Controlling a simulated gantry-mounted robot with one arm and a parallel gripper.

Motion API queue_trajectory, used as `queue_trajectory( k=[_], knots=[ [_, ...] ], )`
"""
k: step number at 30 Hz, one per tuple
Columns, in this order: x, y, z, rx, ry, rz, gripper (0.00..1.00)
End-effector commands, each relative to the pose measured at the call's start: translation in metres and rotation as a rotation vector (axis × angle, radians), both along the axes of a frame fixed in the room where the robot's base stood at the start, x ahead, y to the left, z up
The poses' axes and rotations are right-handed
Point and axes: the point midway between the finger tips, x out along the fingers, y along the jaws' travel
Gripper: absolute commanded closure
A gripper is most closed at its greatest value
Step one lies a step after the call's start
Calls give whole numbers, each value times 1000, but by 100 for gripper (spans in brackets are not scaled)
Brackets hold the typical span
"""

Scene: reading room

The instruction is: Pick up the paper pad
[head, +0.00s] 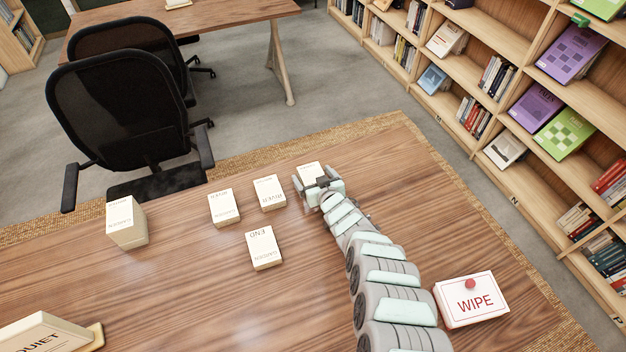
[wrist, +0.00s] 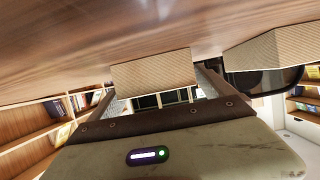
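Several cream, pad-like blocks with printed words lie on the wooden table; I cannot tell for sure which one the task calls the paper pad. My gripper (head: 316,180) is at the far edge of the table, by the rightmost block (head: 308,171), which it partly hides. In the wrist view this block (wrist: 152,74) sits on the table, which appears at the top, just ahead of my gripper (wrist: 163,92). The fingers are spread to either side, and no grip shows. A second block (wrist: 268,52) stands to the right there.
Two cream blocks (head: 269,192) (head: 223,207) stand left of my gripper, one marked END (head: 263,249) nearer. A taller stack (head: 126,224) is farther left. A QUIET block (head: 45,335) is front left, a WIPE box (head: 470,300) front right. A chair (head: 118,115) stands behind the table.

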Motion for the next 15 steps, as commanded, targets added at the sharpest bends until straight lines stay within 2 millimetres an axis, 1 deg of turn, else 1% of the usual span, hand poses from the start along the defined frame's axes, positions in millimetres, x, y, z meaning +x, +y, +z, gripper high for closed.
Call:
queue_trajectory(
  k=[1, 2, 15],
  knots=[
    [0, 0, 0, 0, 0, 0, 12],
    [0, 0, 0, 0, 0, 0, 15],
    [0, 0, 0, 0, 0, 0, 51]
  ],
)
